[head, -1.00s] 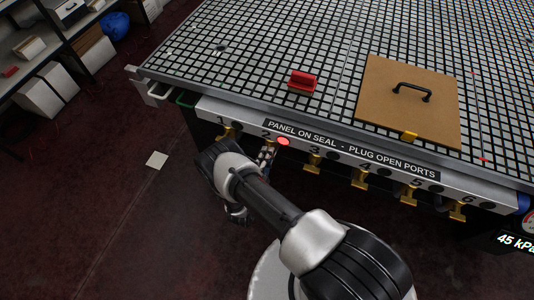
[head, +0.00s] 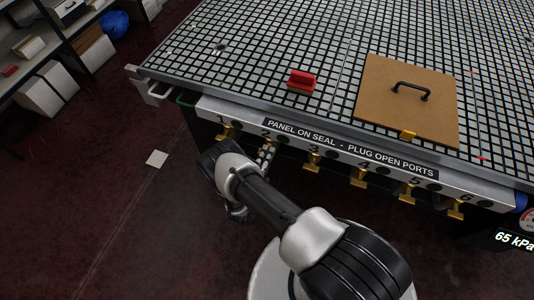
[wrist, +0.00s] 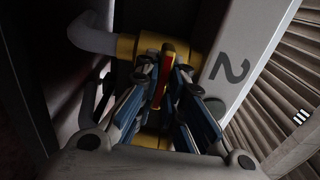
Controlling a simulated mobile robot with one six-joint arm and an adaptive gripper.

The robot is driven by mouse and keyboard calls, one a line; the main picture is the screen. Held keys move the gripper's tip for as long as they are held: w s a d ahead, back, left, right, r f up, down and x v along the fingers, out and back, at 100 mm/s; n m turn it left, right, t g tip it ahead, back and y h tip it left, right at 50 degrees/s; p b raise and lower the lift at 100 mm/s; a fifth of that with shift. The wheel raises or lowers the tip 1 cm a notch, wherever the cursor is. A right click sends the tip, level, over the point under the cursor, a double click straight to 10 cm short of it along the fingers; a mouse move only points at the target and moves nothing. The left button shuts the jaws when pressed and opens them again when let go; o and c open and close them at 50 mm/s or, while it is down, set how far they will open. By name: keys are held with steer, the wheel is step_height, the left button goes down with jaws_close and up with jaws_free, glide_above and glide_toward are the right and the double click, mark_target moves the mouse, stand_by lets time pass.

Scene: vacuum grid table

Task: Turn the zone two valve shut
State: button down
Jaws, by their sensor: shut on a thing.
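In the wrist view the zone two valve (wrist: 135,46) is a yellow brass body on a grey pipe, beside the number 2 (wrist: 230,66) on the rail. Its narrow handle (wrist: 168,62), red and yellow, stands between the blue-padded fingers. My gripper (wrist: 165,105) is shut on this handle. The handle's lower part is hidden by the fingers. In the head view my gripper (head: 265,156) is under the rail at number 2, and the valve there is mostly hidden.
Yellow valves (head: 313,162) hang along the front rail on both sides. A red block (head: 301,80) and a brown panel (head: 385,90) with a black handle lie on the grid table (head: 240,70). The gauge display (head: 514,240) reads 65 kPa. The floor at left is mostly clear.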

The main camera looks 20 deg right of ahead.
steer(key=c, duration=1.7)
jaws_free()
steer(key=v, duration=1.2)
